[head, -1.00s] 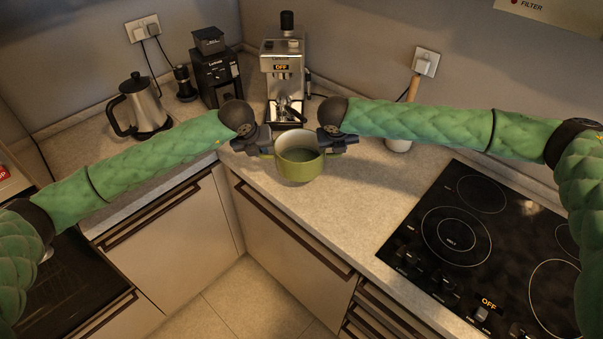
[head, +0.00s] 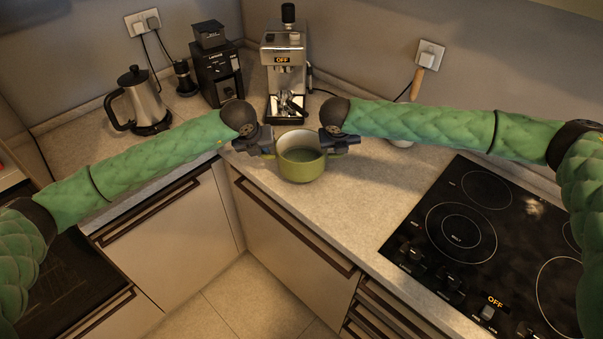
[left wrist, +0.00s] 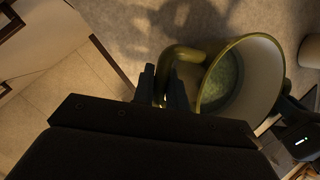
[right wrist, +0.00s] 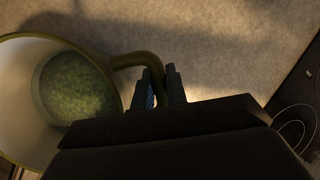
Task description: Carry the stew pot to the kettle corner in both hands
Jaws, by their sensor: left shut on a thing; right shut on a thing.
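The green stew pot (head: 302,167) is upright at the counter's inner corner, between my two grippers. Its inside is pale with a green bottom, seen in the left wrist view (left wrist: 226,78) and the right wrist view (right wrist: 75,88). My left gripper (head: 268,149) is shut on the pot's left handle (left wrist: 184,54). My right gripper (head: 335,146) is shut on its right handle (right wrist: 138,60). Whether the pot touches the counter is hard to tell. The kettle (head: 143,102), steel with a black handle, stands on the left counter near the back wall.
An espresso machine (head: 285,70) stands behind the pot, and a black grinder (head: 217,66) is between it and the kettle. A black cooktop (head: 470,240) lies to the right. A pale crock (head: 400,141) is behind my right arm. The counter (head: 335,205) right of the pot is bare.

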